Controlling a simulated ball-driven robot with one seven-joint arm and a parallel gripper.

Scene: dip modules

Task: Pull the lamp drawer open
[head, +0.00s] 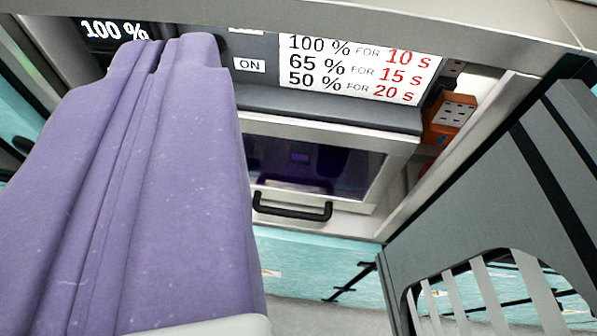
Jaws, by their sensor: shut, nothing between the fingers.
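The lamp drawer (400,158) has a pale metal frame around a dark purple-tinted window. It sits below a grey control panel, right of the picture's middle, and looks shut. Its black bar handle (292,210) is on the lower part of the front. My purple gripper (160,55) fills the left side of the view, with its fingers together and nothing between them. Its tips overlap the control panel, up and left of the handle, and appear apart from the handle. My gripper hides the left part of the drawer front.
The control panel above carries a white sign (362,68) with percentages and times, and an "ON" label (249,65). An orange box with sockets (450,115) is to the right. A grey slatted panel (500,200) stands close on the right. Space below the handle looks open.

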